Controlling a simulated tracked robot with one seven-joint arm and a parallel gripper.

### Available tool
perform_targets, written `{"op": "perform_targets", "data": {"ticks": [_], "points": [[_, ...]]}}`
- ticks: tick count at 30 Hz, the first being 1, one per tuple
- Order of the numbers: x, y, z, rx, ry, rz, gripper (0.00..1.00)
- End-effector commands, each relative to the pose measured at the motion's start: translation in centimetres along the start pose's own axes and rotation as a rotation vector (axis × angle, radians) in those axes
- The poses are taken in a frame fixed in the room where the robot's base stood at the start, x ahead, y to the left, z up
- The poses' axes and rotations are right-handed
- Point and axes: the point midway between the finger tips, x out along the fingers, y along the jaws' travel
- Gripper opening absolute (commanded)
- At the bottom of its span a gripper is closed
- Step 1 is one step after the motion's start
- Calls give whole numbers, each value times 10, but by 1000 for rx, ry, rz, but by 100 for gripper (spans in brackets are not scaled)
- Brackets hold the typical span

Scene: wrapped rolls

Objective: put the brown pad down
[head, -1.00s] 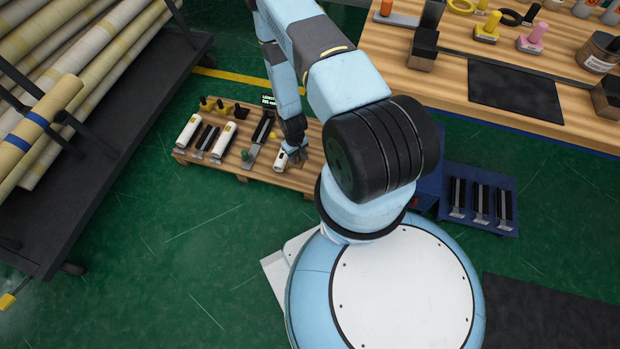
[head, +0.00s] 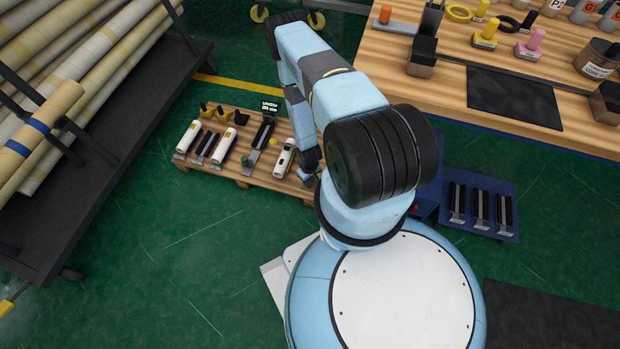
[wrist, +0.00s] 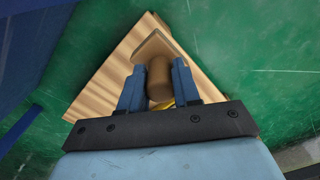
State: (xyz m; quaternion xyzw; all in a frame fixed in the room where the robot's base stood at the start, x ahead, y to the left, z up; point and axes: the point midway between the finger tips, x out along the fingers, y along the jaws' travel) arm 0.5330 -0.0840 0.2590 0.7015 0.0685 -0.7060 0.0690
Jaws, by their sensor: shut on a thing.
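The brown pad shows in the wrist view: a round brown handle (wrist: 159,78) with a flat tan-brown plate (wrist: 152,46) beyond it. My gripper (wrist: 159,82) is shut on the handle, with one blue finger on each side. Behind the pad in the wrist view is pale striped wood (wrist: 100,85). In the head view my gripper (head: 309,178) is low at the right end of a low wooden board (head: 231,174). The pad is hard to make out there, and I cannot tell whether it touches the wood.
A blue platform (head: 484,231) with dark tools is to the right. A workbench (head: 400,60) is behind. Green floor (head: 190,240) is clear in front.

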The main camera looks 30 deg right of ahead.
Motion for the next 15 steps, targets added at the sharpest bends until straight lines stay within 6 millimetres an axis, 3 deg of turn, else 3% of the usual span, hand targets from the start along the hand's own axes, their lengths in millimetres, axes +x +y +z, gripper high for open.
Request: {"op": "perform_targets", "data": {"ticks": [3, 9, 15], "points": [[11, 16, -20, 1, 4, 1, 0], [43, 31, -38, 1, 1, 0, 0], [58, 39, -47, 0, -1, -1, 0]]}}
